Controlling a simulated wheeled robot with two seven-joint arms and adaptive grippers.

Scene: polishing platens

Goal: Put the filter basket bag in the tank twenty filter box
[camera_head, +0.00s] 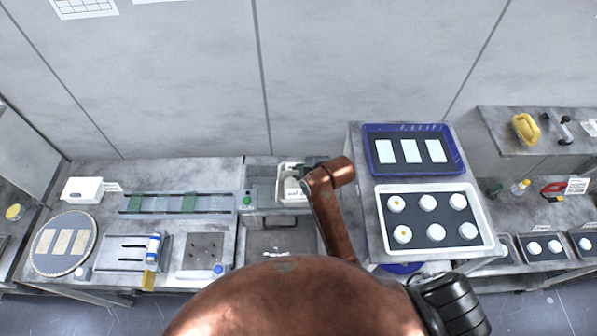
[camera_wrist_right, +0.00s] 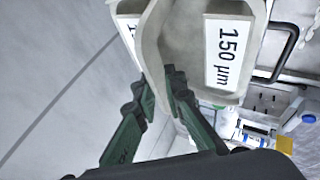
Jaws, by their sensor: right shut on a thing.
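My right gripper (camera_wrist_right: 158,82) has its two green fingers closed on the thin wall of a cream-coloured item (camera_wrist_right: 150,45), which I take to be the filter basket bag. A white label reading 150 µm (camera_wrist_right: 226,52) is on the cream surface just right of the fingers. A second label is partly cut off at the left. In the head view the right gripper (camera_head: 306,172) is small and dark, over a white container (camera_head: 288,184) on the middle bench. I cannot tell the bag from the filter box there. My left gripper is not in view.
A blue tray (camera_head: 372,130) and a white tray of round pieces (camera_head: 386,240) lie right of my arm. A round plate (camera_head: 42,268) and a small white box (camera_head: 82,190) are at the left. The grey wall stands close behind the bench.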

